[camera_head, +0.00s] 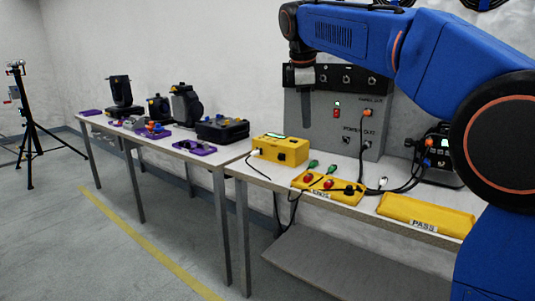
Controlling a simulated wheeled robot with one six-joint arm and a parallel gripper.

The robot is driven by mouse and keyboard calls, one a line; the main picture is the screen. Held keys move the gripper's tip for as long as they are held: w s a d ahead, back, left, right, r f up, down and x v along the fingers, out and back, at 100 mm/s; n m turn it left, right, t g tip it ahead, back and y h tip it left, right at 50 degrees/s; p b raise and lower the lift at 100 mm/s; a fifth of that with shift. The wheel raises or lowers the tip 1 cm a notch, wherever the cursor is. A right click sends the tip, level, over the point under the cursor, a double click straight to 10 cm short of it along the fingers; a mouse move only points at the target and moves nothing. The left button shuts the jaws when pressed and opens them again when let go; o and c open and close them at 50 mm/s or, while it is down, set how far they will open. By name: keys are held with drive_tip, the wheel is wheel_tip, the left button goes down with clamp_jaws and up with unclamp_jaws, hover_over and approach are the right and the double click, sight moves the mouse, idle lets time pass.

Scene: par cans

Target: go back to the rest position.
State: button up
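My blue arm reaches in from the right edge, across the top of the head view, and bends down at its end. My gripper (299,78) hangs at the end of the dark wrist, pointing down in front of the grey power panel (325,120). It is small and dark here, and I cannot make out whether its fingers are apart. No held object shows below it. The yellow tester box (281,150) stands on the near table, below and slightly left of the gripper, with clear space between them.
A yellow mat (313,190) with red and green connectors and a yellow PASS mat (424,214) lie on the near table (262,177). Black cables run across it. Stage lights and a black case (222,129) stand on the far table. A tripod (28,130) stands left. The left floor is open.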

drive_tip(key=s+d+f+m, duration=0.4)
drive_tip(key=s+d, duration=0.4)
drive_tip(key=s, duration=0.1)
drive_tip(key=s+d+f+m, duration=0.3)
drive_tip(key=s+f+m, duration=0.1)
drive_tip(key=s+f, duration=0.5)
drive_tip(key=s+d+f+m+y, duration=0.1)
drive_tip(key=s+d+f+m, duration=0.2)
drive_tip(key=s+f, duration=0.7)
drive_tip(key=s+d+f+m+t, duration=0.1)
drive_tip(key=s+d+f+m, duration=0.3)
drive_tip(key=s+f, duration=0.5)
drive_tip(key=shift+s+f+m+y, duration=0.15)
drive_tip(key=shift+s+m+y, duration=0.15)
drive_tip(key=shift+s+m, duration=0.6)
